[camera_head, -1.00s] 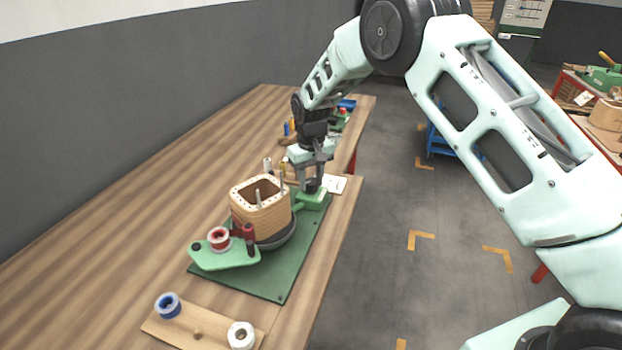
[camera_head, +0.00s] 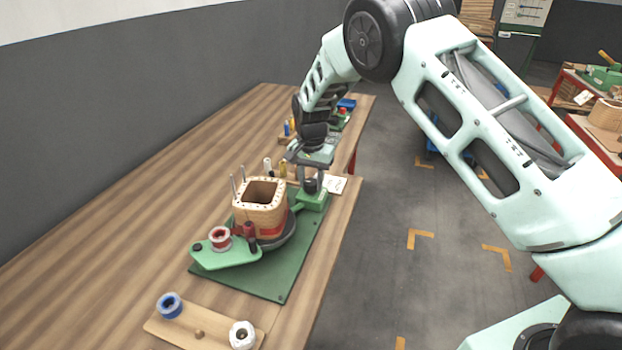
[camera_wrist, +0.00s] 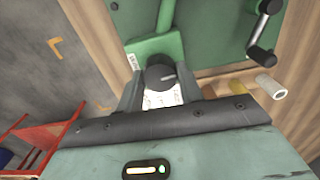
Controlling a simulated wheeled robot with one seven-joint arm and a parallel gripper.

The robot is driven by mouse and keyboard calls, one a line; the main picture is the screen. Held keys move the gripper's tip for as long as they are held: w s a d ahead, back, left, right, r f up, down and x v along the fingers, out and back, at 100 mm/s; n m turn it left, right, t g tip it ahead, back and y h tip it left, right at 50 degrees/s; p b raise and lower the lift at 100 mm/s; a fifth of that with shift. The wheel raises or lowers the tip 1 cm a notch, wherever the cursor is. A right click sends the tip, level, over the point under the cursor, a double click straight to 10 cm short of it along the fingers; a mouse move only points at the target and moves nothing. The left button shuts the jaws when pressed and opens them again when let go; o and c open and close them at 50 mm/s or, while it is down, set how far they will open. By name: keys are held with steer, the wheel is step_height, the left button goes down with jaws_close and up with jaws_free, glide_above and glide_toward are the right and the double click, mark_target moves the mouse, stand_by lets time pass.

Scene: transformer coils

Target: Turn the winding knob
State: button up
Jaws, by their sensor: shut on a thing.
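The winding knob (camera_head: 311,187) is a small dark knob on a green block at the right end of the green base plate (camera_head: 262,290). My gripper (camera_head: 310,179) reaches down on it and is shut around it. In the wrist view the knob (camera_wrist: 160,76) with a light pointer line sits between the two fingers of my gripper (camera_wrist: 160,88). A wooden coil form (camera_head: 260,208) stands on a dark round turntable (camera_head: 283,238). A red band of winding (camera_head: 274,229) shows around its lower part. Two thin pins stand at its left back corner.
A wooden board (camera_head: 205,332) with blue and white spools is nearer. Thin cylinders (camera_head: 268,165) and a white card (camera_head: 333,184) lie near my gripper. The left tabletop is clear.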

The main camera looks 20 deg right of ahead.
mark_target(311, 182)
steer(key=shift+m, duration=1.1)
stand_by(0.4)
stand_by(0.3)
steer(key=o, duration=1)
step_height(311, 182, up, 17)
steer(key=shift+r+b, duration=0.2)
steer(key=shift+b, duration=0.7)
